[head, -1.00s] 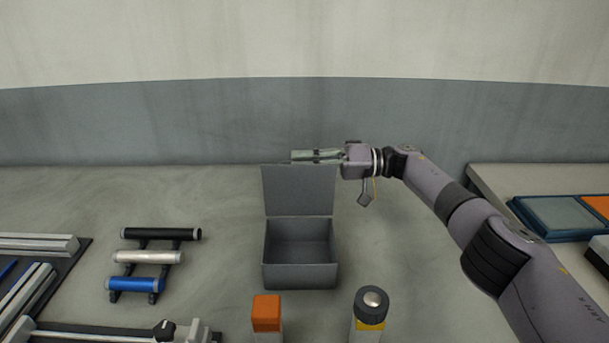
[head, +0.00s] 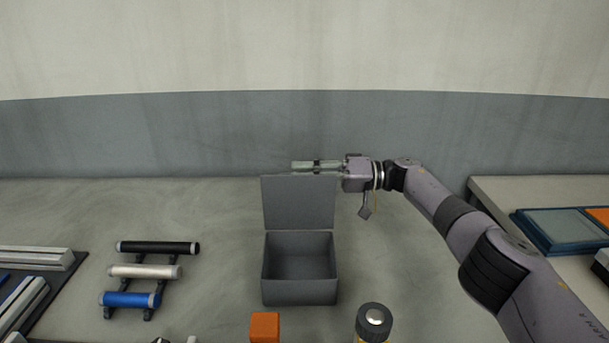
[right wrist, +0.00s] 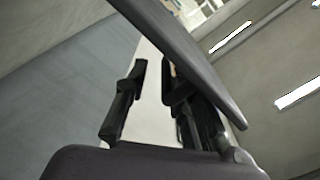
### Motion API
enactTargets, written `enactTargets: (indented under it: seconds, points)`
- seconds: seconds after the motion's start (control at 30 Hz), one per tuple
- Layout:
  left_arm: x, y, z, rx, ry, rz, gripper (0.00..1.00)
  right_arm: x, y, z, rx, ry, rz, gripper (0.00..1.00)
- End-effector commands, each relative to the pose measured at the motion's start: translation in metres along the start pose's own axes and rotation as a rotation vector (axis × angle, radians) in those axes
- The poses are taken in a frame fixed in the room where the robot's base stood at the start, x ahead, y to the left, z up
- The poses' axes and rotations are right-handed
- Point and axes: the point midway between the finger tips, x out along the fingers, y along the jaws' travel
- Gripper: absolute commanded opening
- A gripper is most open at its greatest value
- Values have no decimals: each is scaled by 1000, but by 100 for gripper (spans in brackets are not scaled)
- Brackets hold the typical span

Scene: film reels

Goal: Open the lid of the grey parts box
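The grey parts box (head: 300,291) stands on the table in the middle of the head view. Its lid (head: 299,203) stands upright at the back, and the box's empty-looking inside shows. My right gripper (head: 294,166) lies level along the lid's top edge, its fingers pointing left; I cannot tell whether they touch it. In the right wrist view, its fingers (right wrist: 150,88) are apart with a gap between them. A dark panel, apparently the lid (right wrist: 190,62), crosses close beside one finger. My left gripper is not in view.
A rack with black, silver and blue rolls (head: 147,272) stands left of the box. An orange-topped object (head: 265,326) and a dark-capped yellow one (head: 374,320) stand in front. A blue-framed tray (head: 560,231) lies on the right surface. A wall is behind.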

Motion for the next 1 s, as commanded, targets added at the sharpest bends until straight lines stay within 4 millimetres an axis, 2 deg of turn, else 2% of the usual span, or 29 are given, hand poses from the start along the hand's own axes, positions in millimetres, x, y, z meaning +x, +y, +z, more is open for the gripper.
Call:
enactTargets:
  seconds: [0.33, 0.8, 1.0]
  points:
    - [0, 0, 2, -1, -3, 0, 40, 0, -9, -6, -3, 1, -6, 29]
    - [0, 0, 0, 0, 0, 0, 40, 0, -72, -50, -2, 0, -1, 29]
    - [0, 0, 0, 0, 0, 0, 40, 0, -82, -56, 0, -1, 0, 29]
